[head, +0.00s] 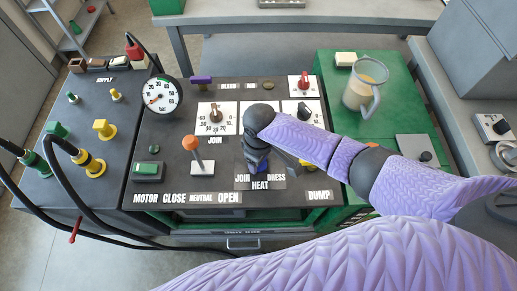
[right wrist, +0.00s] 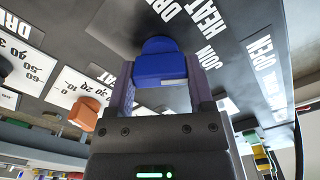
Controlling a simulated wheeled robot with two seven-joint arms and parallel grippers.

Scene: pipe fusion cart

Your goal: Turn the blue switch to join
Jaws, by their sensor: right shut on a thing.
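The blue switch (right wrist: 160,63) shows in the right wrist view, between the two fingers of my right gripper (right wrist: 162,88). The gripper is shut on it, one finger on each side. The black plate around the switch carries the words JOIN, HEAT and DRESS. In the head view my right gripper (head: 258,165) reaches down onto the JOIN / DRESS / HEAT plate (head: 270,184) and mostly hides the switch. Which word the switch points to cannot be told. My left gripper is in neither view.
An orange-knobbed lever (head: 191,143) stands left of the gripper, with a green rocker switch (head: 149,170) beyond it. Behind are a pressure gauge (head: 160,94), a white-plated dial (head: 215,116) and a red knob (head: 304,82). A glass jug (head: 366,85) stands on the green top at right.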

